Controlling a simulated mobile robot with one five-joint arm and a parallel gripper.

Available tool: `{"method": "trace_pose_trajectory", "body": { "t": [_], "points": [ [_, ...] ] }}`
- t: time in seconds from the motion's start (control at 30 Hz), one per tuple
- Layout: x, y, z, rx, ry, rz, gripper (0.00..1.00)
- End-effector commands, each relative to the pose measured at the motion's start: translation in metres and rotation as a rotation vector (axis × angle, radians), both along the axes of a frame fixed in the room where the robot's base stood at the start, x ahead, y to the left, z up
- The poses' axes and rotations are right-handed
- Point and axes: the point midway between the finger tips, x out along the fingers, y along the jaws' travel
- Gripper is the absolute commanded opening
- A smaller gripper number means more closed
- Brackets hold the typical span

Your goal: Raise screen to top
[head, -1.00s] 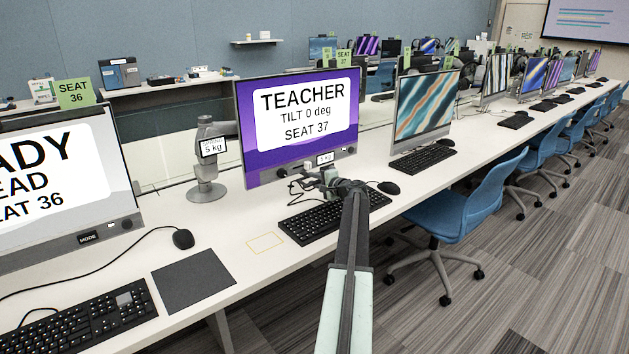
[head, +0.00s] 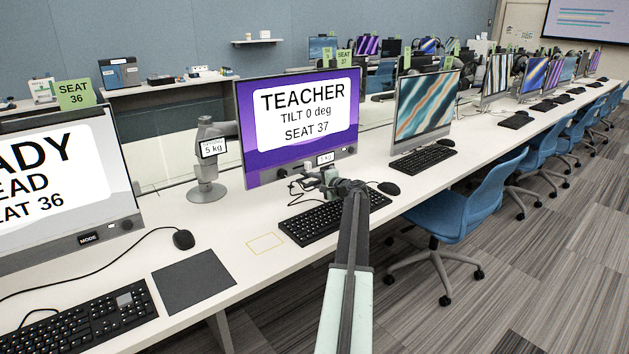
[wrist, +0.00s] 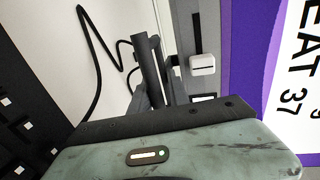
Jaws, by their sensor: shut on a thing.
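The seat 37 screen (head: 297,122) is a monitor with a purple picture and a white panel reading "TEACHER, TILT 0 deg, SEAT 37". It stands upright on a grey arm mount (head: 207,160) labelled 5 kg. My gripper (head: 333,180) is at the screen's lower edge, right of its middle. In the wrist view, my gripper (wrist: 155,75) is shut beside the grey lower bezel (wrist: 187,30), with a white tab (wrist: 203,64) close by. The exact contact is partly hidden by my gripper.
A black keyboard (head: 325,217) lies under my arm, with a mouse (head: 388,188) to its right. The seat 36 screen (head: 70,180) stands at left, another screen (head: 425,112) at right. A blue chair (head: 470,205) stands at right. Loose cables hang behind my gripper.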

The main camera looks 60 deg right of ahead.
Motion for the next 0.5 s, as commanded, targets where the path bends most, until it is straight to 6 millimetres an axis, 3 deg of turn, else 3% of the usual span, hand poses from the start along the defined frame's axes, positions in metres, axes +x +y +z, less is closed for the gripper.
{"method": "trace_pose_trajectory", "body": {
  "t": [0.4,0.5],
  "points": [
    [-0.001,-0.002,0.092,0.0,-0.004,-0.005,0.0],
    [-0.001,-0.002,0.104,0.0,-0.004,-0.005,0.0]
  ]
}}
